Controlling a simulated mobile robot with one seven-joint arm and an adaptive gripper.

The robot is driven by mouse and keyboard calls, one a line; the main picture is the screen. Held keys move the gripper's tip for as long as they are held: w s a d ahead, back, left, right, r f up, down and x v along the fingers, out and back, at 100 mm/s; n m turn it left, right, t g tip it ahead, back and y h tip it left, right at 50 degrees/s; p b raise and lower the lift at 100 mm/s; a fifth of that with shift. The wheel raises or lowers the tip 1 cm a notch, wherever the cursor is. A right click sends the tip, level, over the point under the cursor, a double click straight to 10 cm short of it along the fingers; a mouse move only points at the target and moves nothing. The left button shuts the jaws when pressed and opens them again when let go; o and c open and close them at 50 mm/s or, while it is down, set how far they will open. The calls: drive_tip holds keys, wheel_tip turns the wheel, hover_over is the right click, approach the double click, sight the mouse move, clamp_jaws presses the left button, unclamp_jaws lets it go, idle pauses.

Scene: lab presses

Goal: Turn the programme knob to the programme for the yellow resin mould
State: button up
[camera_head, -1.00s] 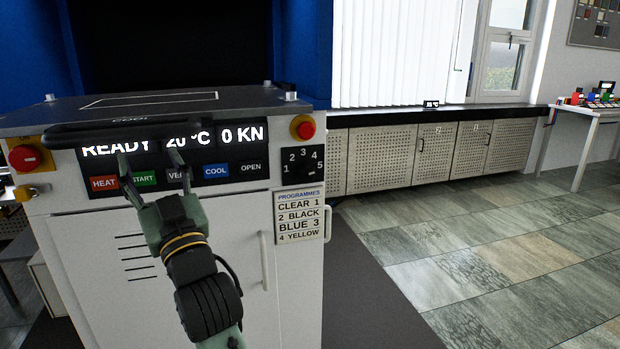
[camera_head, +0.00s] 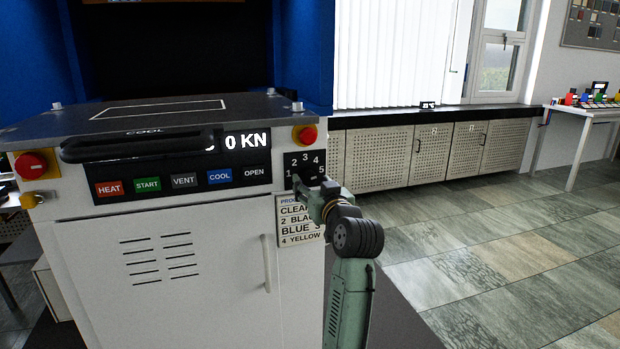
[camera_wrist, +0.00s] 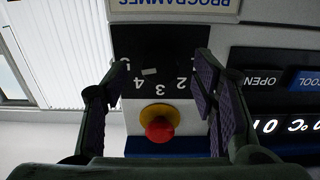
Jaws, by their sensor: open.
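The black programme dial panel (camera_head: 304,160), numbered 1 to 5, is on the press front at the right. Its dark knob (camera_wrist: 150,60) barely stands out; a pale mark shows on it, near the 4 and 5 side, exact setting unclear. The programme card (camera_head: 290,229) below reads CLEAR 1, 2 BLACK, BLUE 3, 4 YELLOW, partly hidden by my gripper (camera_head: 308,184). My gripper is in front of the dial's lower part. In the wrist view, upside down, its fingers (camera_wrist: 160,68) are apart, either side of the knob area; contact cannot be told.
A red stop button on yellow (camera_head: 305,135) sits just above the dial; another (camera_head: 32,165) is at the far left. Push-buttons from HEAT to OPEN (camera_head: 254,173) lie left of the dial. A black bar handle (camera_head: 140,146) juts out above them. The floor to the right is clear.

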sight(307, 176)
drive_tip(key=shift+x, duration=1.35)
drive_tip(key=shift+c, duration=0.4)
drive_tip(key=c, duration=1.1)
